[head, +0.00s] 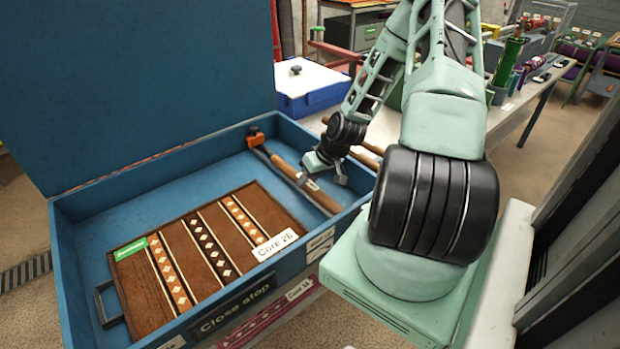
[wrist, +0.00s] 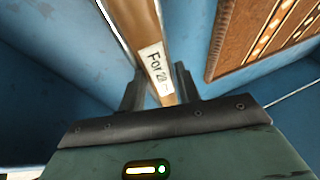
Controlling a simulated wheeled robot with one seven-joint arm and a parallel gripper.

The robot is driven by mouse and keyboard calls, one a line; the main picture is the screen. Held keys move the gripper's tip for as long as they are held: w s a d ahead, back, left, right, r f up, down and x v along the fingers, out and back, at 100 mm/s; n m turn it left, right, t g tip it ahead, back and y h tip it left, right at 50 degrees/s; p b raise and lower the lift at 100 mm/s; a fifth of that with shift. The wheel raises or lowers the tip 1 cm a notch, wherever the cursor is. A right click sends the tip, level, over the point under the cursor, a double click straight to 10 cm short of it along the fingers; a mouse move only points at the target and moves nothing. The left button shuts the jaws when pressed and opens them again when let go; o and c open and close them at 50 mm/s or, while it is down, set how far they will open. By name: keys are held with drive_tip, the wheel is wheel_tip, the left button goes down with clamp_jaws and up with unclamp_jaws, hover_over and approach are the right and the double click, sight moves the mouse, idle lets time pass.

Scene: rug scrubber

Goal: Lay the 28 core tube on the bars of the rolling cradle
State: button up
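The core tube (head: 283,168) is a long brown tube with an orange end, lying slantwise inside the blue box. My gripper (head: 325,178) is down in the box at the tube. In the wrist view the two fingers of my gripper (wrist: 160,88) stand on either side of the tube, near the tag. Whether they press on it or leave a small gap does not show clearly. I cannot pick out the rolling cradle with certainty; brown rods (head: 374,153) show behind my arm.
The blue box (head: 85,210) has high walls and a raised lid (head: 130,70). A blue-and-white bin (head: 310,85) stands behind. A long table (head: 515,105) with colored rolls is at back right.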

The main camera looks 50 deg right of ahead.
drive_tip(key=shift+s+f, duration=0.3)
drive_tip(key=shift+f, duration=0.2)
drive_tip(key=shift+o, duration=0.2)
drive_tip(key=shift+d+r, duration=0.15)
drive_tip(key=p+v, duration=0.1)
drive_tip(key=v, duration=1.6)
drive_tip(key=shift+w+r, duration=0.2)
drive_tip(key=shift+r, duration=0.35)
drive_tip(key=w+a+r+n+g, duration=0.1)
drive_tip(key=w+a+n+g, duration=0.15)
drive_tip(key=a, duration=0.95)
drive_tip(key=w+a+r+n+g, duration=0.1)
drive_tip(key=a+n+g, duration=0.15)
drive_tip(key=a, duration=0.95)
drive_tip(key=s+a+r+n, duration=0.3)
drive_tip(key=s+a, duration=0.3)
drive_tip(key=a, duration=0.3)
drive_tip(key=s+a+r+n+h+b, duration=0.1)
drive_tip(key=s+a+r+n, duration=0.2)
drive_tip(key=s+a, duration=0.3)
drive_tip(key=a, duration=0.4)
drive_tip(key=shift+s+a, duration=0.25)
drive_tip(key=shift+s, duration=0.15)
